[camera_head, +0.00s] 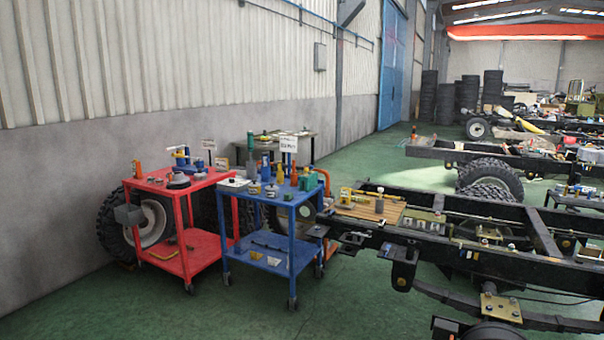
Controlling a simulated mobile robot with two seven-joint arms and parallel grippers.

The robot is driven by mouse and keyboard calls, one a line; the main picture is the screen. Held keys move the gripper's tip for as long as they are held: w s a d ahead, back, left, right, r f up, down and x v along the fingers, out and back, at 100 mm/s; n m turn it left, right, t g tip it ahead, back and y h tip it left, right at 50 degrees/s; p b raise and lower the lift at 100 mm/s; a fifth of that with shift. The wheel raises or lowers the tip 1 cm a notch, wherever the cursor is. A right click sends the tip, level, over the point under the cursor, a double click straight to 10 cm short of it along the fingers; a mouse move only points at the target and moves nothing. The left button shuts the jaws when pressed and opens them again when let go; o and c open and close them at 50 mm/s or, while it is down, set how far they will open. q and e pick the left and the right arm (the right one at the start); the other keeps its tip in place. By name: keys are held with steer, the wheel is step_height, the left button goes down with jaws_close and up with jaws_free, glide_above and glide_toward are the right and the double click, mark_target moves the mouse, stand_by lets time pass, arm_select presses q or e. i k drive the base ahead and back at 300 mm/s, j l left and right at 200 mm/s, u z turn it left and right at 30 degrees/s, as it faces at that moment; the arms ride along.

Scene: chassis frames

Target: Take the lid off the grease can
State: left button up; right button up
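A blue cart (291,209) stands at the left of centre, with several small cans, bottles and tools crowded on its top. Two short round tins, one at the front left (254,188) and one beside it (271,191), stand on that top. Which of these is the grease can is too small to tell, and I cannot make out any lid. Neither of my grippers is in view.
A truck chassis frame (479,242) with a wooden board (372,210) on it fills the right. Large tyres (112,229) stand behind the carts by the wall. Green floor (150,310) is clear in front of the carts.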

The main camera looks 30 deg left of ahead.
mark_target(255, 184)
steer(key=i+j+u, duration=0.2)
steer(key=i+j, duration=0.9)
steer(key=j, duration=0.15)
steer(key=i+j+u, duration=0.25)
steer(key=i+j, duration=0.8)
steer(key=i, duration=0.15)
